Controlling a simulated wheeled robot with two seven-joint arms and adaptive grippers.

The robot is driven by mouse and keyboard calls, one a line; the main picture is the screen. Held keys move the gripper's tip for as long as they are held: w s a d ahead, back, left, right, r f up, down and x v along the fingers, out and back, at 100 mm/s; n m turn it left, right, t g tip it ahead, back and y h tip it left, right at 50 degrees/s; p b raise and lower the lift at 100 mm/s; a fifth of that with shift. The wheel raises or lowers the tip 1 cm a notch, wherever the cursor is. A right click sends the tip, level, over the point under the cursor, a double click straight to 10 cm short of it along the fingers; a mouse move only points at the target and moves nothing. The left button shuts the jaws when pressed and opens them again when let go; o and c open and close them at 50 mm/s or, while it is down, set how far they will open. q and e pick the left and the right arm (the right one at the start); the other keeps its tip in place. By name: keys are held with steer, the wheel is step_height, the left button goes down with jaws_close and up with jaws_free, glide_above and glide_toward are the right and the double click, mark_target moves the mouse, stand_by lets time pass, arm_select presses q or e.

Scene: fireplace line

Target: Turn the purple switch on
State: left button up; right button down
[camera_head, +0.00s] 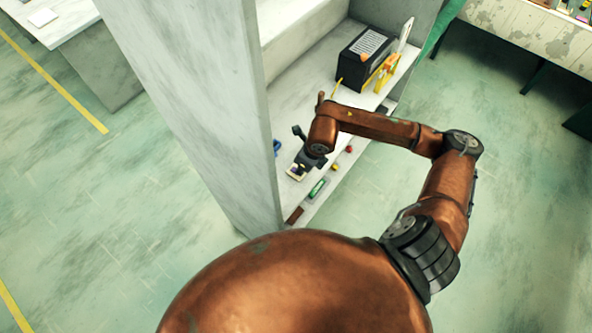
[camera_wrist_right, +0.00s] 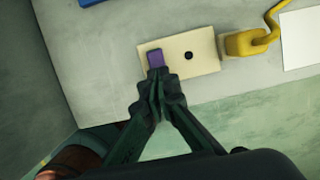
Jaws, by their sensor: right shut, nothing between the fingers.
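The purple switch (camera_wrist_right: 155,59) sits on a cream plate (camera_wrist_right: 205,52) with a small black dot beside it, in the right wrist view. My right gripper (camera_wrist_right: 157,82) is shut and empty, its fingertips right at the near end of the purple switch. I cannot tell if they touch it. In the head view the right gripper (camera_head: 300,160) is over the front part of the shelf, with part of the cream plate (camera_head: 295,171) showing below it. The switch itself cannot be made out there. My left gripper is not in view.
The marble shelf (camera_head: 315,75) has a tall wall (camera_head: 200,90) on its left. A black box (camera_head: 366,57) and a yellow item (camera_head: 387,70) stand farther back. A green-marked item (camera_head: 318,188) lies near the edge. A yellow object (camera_wrist_right: 240,42) is right of the plate.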

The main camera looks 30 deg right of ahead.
steer(key=shift+f, duration=0.25)
steer(key=shift+r, duration=0.1)
stand_by(0.3)
steer(key=shift+w+a+p+v, duration=0.15)
steer(key=shift+p+v, duration=0.3)
steer(key=shift+v, duration=0.5)
steer(key=shift+w+p+v, duration=0.3)
steer(key=shift+p+v, duration=0.1)
steer(key=shift+v, duration=0.6)
steer(key=shift+w+a+p+v, duration=0.15)
steer(key=shift+p+v, duration=0.3)
steer(key=shift+v, duration=0.5)
steer(key=shift+r, duration=0.15)
steer(key=shift+w, duration=0.1)
steer(key=v, duration=1.2)
steer(key=shift+d, duration=0.2)
